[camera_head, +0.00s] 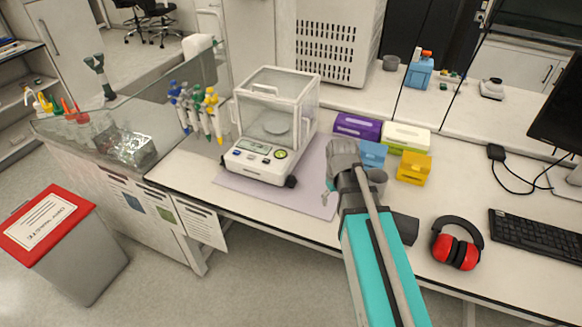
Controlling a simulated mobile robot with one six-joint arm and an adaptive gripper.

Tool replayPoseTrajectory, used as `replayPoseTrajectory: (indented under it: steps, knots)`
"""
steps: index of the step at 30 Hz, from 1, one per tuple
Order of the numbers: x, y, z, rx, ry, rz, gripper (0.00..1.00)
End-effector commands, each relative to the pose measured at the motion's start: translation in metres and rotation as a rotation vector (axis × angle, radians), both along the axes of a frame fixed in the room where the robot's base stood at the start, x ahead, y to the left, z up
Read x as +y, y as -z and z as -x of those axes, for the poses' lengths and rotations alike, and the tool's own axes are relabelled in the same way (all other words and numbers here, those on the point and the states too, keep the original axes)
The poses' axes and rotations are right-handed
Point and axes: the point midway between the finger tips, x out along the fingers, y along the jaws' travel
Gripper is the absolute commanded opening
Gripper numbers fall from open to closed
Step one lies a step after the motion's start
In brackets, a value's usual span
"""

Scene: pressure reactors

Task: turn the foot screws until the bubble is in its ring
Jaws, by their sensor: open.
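A white balance (266,158) with a clear glass draft shield and a round pan stands on a lilac mat on the bench. A small round yellow-green spot (281,154), perhaps the level, is on its front panel; the bubble is too small to make out. A dark foot screw (291,182) shows under the front right corner. Another dark foot (223,159) shows at the front left corner. My gripper (331,187) is over the mat to the right of the balance, apart from it. It is open and appears empty; my arm hides part of it.
Purple, white-green, blue and yellow boxes (414,168) stand right of the balance, close to my arm. Pipettes (197,108) hang on a stand to its left. Red ear defenders (457,243) and a keyboard (535,232) lie at the right. The mat before the balance is clear.

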Motion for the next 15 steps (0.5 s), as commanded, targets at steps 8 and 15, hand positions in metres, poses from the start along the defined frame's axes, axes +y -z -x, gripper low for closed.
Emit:
replayPoseTrajectory:
  steps: [8,15]
  knots:
    - [0.069,-0.062,-0.09,0.0,-0.44,0.0,0.79]
    - [0.118,-0.089,-0.133,0.0,-0.726,0.0,0.79]
